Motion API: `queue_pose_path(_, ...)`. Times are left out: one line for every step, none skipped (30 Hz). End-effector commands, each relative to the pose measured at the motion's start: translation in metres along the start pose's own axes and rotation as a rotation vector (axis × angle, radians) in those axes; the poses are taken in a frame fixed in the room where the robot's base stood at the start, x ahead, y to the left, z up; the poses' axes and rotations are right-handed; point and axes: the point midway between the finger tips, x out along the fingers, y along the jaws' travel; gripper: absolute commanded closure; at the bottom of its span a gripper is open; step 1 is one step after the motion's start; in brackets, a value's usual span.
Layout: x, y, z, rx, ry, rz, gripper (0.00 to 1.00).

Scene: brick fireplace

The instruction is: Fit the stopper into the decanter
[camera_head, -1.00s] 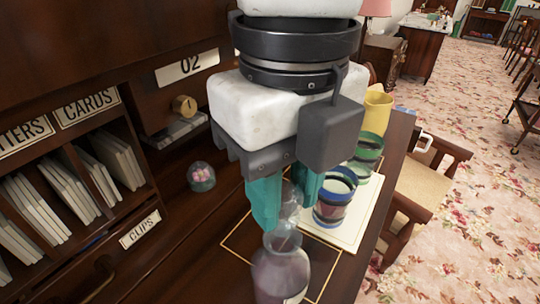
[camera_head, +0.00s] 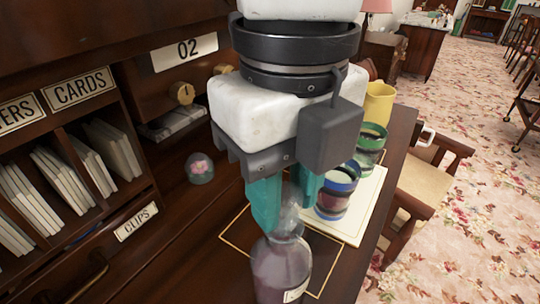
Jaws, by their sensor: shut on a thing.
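The decanter (camera_head: 281,268) is a rounded glass bottle with dark purplish contents and a pale label. It stands on the dark desk at the bottom centre of the head view. My gripper (camera_head: 287,210) is directly above it, teal fingers pointing down and shut on the clear glass stopper (camera_head: 289,219). The stopper is at the decanter's neck. The fingers partly hide it, and I cannot tell how deep it sits in the mouth.
Two banded jars, one blue-rimmed (camera_head: 337,192) and one green-rimmed (camera_head: 370,146), stand on a cream board (camera_head: 372,205) right of my gripper. A yellow cup (camera_head: 378,102) is behind them. A small glass dome (camera_head: 200,168) sits left. Letter shelves (camera_head: 85,165) border the left.

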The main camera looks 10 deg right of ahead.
Motion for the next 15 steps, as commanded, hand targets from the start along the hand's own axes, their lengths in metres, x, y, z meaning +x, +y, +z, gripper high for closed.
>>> queue_pose_path(0.0023,-0.0001,-0.0001,0.0,0.0,0.0,0.87)
queue_pose_path(0.003,-0.0001,-0.0001,0.0,0.0,0.0,0.87)
queue_pose_path(0.0039,0.0,-0.0001,0.0,0.0,0.0,0.87)
queue_pose_path(0.0045,-0.0001,-0.0001,0.0,0.0,0.0,0.87)
queue_pose_path(0.0052,0.0,-0.0001,0.0,0.0,0.0,0.87)
queue_pose_path(0.0061,0.0,-0.0001,0.0,0.0,0.0,0.87)
queue_pose_path(0.0068,-0.0001,-0.0001,0.0,0.0,0.0,0.87)
queue_pose_path(0.0074,0.0,-0.0001,0.0,0.0,0.0,0.87)
queue_pose_path(0.0084,0.0,-0.0001,0.0,0.0,0.0,0.87)
queue_pose_path(0.009,0.0,-0.0001,0.0,0.0,0.0,0.87)
queue_pose_path(0.0097,0.0,-0.0001,0.0,0.0,0.0,0.87)
queue_pose_path(0.0106,-0.0001,-0.0001,0.0,0.0,0.0,0.87)
queue_pose_path(0.0113,0.0,-0.0001,0.0,0.0,0.0,0.87)
queue_pose_path(0.0118,0.0,-0.0001,0.0,0.0,0.0,0.87)
queue_pose_path(0.0106,0.0,0.0,0.0,0.0,0.0,0.62)
